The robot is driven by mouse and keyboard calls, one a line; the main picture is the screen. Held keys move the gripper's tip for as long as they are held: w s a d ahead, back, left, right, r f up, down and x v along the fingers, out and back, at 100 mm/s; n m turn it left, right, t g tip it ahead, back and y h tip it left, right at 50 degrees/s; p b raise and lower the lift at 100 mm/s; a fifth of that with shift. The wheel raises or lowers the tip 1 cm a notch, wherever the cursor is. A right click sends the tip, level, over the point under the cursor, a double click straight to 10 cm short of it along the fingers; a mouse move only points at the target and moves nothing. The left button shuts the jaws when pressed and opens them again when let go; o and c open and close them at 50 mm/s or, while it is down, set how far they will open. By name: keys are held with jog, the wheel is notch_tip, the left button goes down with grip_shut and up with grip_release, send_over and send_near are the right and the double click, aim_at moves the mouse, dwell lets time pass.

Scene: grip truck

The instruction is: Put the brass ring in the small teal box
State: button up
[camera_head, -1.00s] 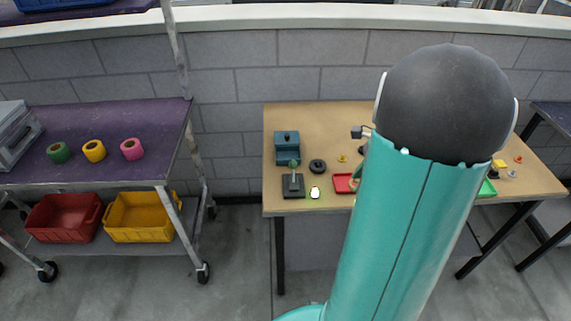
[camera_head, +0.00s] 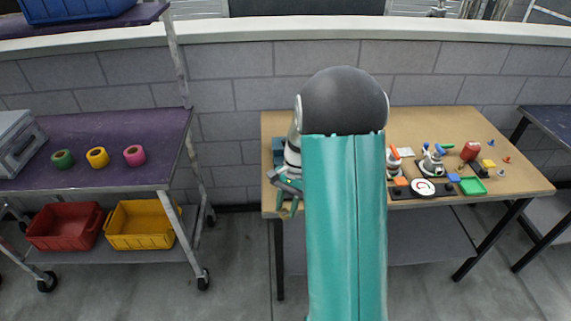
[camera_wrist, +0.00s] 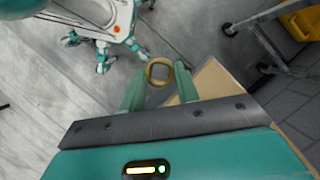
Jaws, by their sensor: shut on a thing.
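The brass ring (camera_wrist: 160,83) is pinched between the two green fingertips of my gripper (camera_wrist: 159,80) in the wrist view, with its hole facing the camera. In the head view my gripper (camera_head: 288,208) is at the left front corner of the tan table, pointing down. The ring cannot be made out clearly there. A dark teal box (camera_head: 279,146) stands at the table's left end, behind my gripper. My arm hides most of it, so its top cannot be seen.
The tan table (camera_head: 425,120) holds a white round dial (camera_head: 424,188), a green tray (camera_head: 473,186), a red object (camera_head: 471,151) and other small items on its right. A purple-topped cart (camera_head: 95,125) stands left, across a floor gap. My arm hides the table's middle left.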

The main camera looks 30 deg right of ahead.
jog(key=w+a+f+n+g+h, duration=0.1)
jog(key=w+a+f+n+h, duration=0.1)
jog(key=w+a+f+n, duration=0.3)
jog(key=w+a+f+n+g+h, duration=0.1)
jog(key=w+a+f+n, duration=0.4)
jog(key=a, duration=0.7)
jog(key=w+n+h, duration=0.1)
jog(key=w+n, duration=0.1)
jog(key=n, duration=0.1)
jog(key=shift+w+a+g, duration=0.15)
jog(key=shift+g, duration=0.25)
